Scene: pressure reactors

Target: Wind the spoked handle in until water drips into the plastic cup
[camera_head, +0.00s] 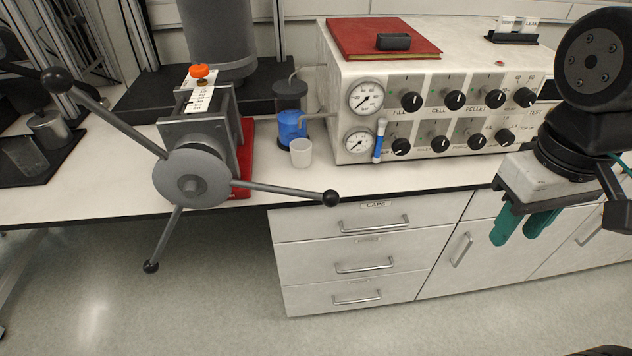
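The spoked handle has a grey round hub (192,178) on the front of a grey block, over the bench's front edge. Three spokes with black knobs show: one to the upper left, one to the right, one downward. The plastic cup (301,153), small and translucent, stands on the bench right of the handle; I cannot tell if water is in it. A thin spout comes from the white panel box above the cup. My gripper (516,235) hangs at the right, with teal fingers pointing down, slightly apart and empty, well away from the handle.
A blue container (291,127) stands behind the cup. A white control box (440,115) with gauges and black knobs fills the bench's right side, a red book (370,36) on top. Drawers (350,245) lie below. Floor at front left is free.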

